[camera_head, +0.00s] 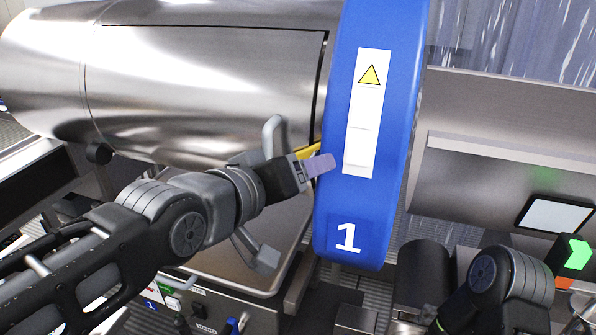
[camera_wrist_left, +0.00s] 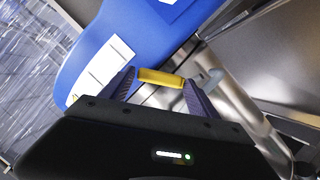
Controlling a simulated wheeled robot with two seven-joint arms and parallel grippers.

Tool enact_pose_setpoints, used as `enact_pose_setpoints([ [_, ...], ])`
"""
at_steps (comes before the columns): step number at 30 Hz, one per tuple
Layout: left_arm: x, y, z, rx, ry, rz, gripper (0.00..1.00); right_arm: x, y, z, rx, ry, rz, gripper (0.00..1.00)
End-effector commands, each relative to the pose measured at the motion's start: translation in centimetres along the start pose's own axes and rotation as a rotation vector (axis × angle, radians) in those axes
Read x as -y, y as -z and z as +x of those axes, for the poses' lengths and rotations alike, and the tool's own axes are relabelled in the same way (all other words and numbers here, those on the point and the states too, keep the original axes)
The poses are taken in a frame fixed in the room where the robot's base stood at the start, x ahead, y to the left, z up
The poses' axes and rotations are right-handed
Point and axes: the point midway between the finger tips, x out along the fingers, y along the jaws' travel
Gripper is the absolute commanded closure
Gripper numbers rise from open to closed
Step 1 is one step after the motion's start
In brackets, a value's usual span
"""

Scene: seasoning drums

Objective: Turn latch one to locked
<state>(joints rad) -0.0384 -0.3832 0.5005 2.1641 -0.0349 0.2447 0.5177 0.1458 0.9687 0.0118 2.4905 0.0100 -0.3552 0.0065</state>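The latch's yellow handle (camera_head: 307,151) shows beside the blue ring marked 1 (camera_head: 338,215), at the edge of the steel drum (camera_head: 215,85). My left gripper (camera_head: 320,165) is at the handle, in front of the ring, and its fingers partly cover the handle. In the left wrist view the yellow handle (camera_wrist_left: 161,78) spans the gap between the spread fingers of my left gripper (camera_wrist_left: 160,82). I cannot tell whether the fingers touch it. The latch's lock marking is not readable. My right arm shows at the lower right; its gripper is not visible.
A white label strip with a yellow warning triangle (camera_head: 370,75) is on the ring. A grey control box (camera_head: 205,310) stands below the drum. A grey metal housing (camera_head: 490,180) and a green-lit block (camera_head: 577,254) are at the right.

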Motion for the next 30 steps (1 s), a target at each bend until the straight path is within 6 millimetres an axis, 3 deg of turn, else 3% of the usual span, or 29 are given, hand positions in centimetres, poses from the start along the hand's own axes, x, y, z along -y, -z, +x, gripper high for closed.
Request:
enact_pose_setpoints([
  [5, 0.0, 0.0, 0.0, -0.001, 0.000, -0.001, 0.16, 0.0, 0.0, 0.0, 0.000, 0.000, 0.000, 1.00],
  [16, 0.0, 0.0, -0.8, -0.003, 0.000, 0.000, 0.16, -0.1, 0.1, 0.4, -0.001, 0.001, -0.001, 1.00],
  [30, 0.0, 0.0, -7.4, -0.003, -0.002, 0.000, 0.16, -0.6, 0.3, 2.2, -0.007, 0.008, -0.006, 1.00],
])
